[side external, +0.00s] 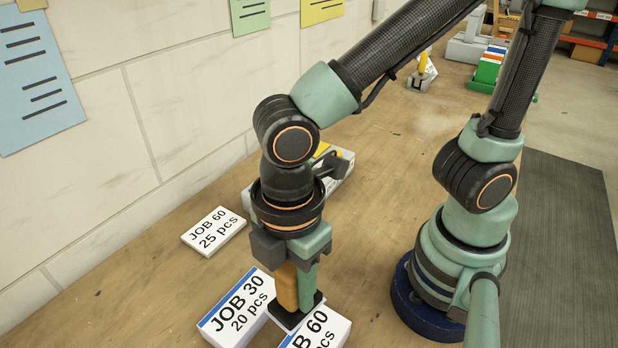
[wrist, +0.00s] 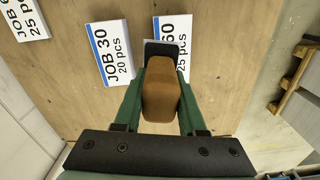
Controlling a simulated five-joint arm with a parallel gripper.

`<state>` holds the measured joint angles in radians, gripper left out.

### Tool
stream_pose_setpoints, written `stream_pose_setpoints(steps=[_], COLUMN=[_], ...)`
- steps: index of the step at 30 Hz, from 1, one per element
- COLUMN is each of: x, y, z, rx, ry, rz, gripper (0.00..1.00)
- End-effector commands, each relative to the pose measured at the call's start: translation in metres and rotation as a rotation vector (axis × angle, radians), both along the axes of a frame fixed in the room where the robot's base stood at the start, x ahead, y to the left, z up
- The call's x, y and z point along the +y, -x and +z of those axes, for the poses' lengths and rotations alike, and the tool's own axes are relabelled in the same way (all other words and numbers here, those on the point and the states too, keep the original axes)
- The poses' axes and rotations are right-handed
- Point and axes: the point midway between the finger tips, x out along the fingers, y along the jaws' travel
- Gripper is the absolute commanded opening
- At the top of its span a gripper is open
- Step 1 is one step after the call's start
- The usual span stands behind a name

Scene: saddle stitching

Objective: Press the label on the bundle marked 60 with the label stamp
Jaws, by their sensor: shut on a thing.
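My gripper (side external: 300,286) is shut on the brown handle of the label stamp (side external: 287,288) and points downward. The stamp's dark base (wrist: 162,48) also shows in the wrist view. The bundle marked 60 (side external: 322,331) has a blue stripe and is cut off by the bottom edge of the side view. In the wrist view this bundle (wrist: 182,62) is partly hidden by the stamp. The base overlaps the bundle's edge in both views. I cannot tell whether they touch.
A bundle marked JOB 30, 20 pcs (side external: 237,309) lies close beside the stamp. A white card reading JOB 60, 25 pcs (side external: 214,231) lies nearer the wall. A grey device (side external: 338,166) stands behind my gripper. Bare wooden bench (side external: 130,290) shows at the left.

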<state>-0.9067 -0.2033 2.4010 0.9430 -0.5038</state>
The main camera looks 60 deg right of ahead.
Motion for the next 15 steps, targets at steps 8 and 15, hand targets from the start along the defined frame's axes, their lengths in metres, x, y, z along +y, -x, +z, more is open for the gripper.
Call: stream_pose_setpoints(steps=[8,15], x=[0.01,0.01], y=[0.027,0.027], z=[-0.006,-0.023], rx=[0.0,0.002], ry=[0.001,0.003], rz=[0.16,0.163], gripper=[0.0,0.0])
